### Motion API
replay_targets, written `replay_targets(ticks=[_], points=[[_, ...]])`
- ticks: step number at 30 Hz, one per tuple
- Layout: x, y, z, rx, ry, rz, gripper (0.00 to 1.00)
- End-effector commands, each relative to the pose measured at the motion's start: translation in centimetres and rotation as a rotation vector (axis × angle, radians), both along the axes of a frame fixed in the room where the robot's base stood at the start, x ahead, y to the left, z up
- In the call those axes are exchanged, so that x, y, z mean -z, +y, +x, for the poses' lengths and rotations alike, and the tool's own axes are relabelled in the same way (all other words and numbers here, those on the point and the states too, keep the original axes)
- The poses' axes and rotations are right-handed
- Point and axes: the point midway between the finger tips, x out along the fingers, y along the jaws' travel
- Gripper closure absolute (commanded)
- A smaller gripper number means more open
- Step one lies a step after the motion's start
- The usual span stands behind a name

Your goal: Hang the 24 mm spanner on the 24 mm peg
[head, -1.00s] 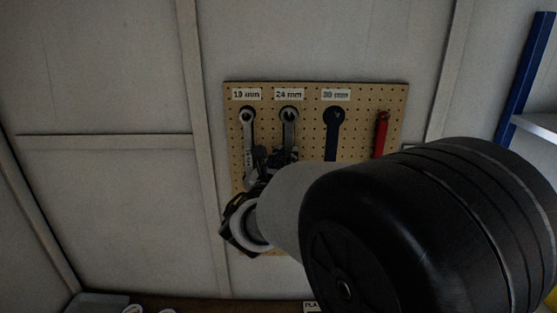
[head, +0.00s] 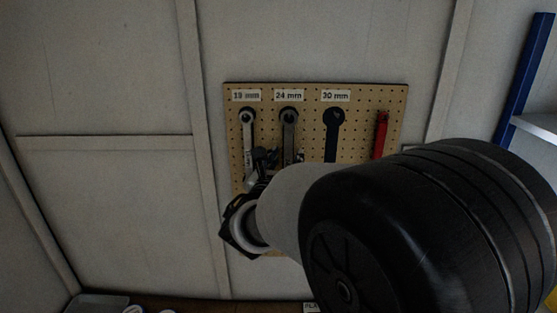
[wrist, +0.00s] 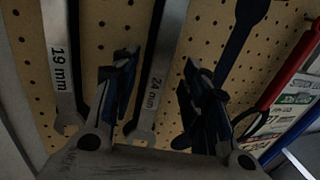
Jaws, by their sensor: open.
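The 24 mm spanner (head: 289,130) hangs upright on the pegboard below the 24 mm label (head: 289,96), with its ring end at the peg. In the wrist view the spanner's shaft (wrist: 158,80), marked 24 mm, runs between my two fingers. My gripper (wrist: 155,92) is open, its fingers apart on either side of the shaft with gaps showing. In the head view my gripper (head: 266,162) is partly hidden by my arm, low in front of the board. The peg itself is covered by the ring end.
The 19 mm spanner (head: 248,130) hangs close on the left; its marked shaft (wrist: 63,65) is near my left finger. A blue shelf post (head: 524,75) stands at right.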

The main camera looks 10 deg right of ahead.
Motion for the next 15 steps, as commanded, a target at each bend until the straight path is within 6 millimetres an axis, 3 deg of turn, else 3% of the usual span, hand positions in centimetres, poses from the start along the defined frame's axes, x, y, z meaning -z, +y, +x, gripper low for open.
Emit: replay_targets(ticks=[5,15], points=[[-0.1,0.8,-1.3,-0.003,-0.001,0.000,0.58],[-0.2,3.9,-7.6,-0.005,-0.003,0.000,0.58]])
